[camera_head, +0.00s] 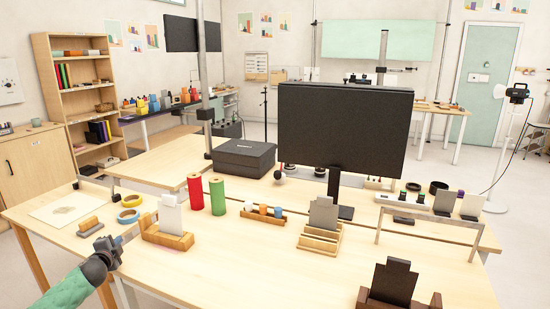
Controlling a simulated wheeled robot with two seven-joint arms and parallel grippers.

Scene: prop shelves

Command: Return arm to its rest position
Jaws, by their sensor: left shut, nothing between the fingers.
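My left gripper (112,244) is at the lower left, at the left edge of the wooden table (245,262). Its green-sleeved arm comes in from the bottom left. The gripper is shut with nothing visible in it. It is just left of a wooden holder (172,239) with a light card upright in it, and appears apart from it. A small grey and wooden block (90,226) lies behind the gripper. My right gripper is not in view.
A red cylinder (195,192) and a green cylinder (217,197) stand behind the holder. Tape rings (128,216) lie to the left. More wooden holders (320,238) stand at the middle and front right. A black monitor (343,130) stands at the back. The table's front centre is clear.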

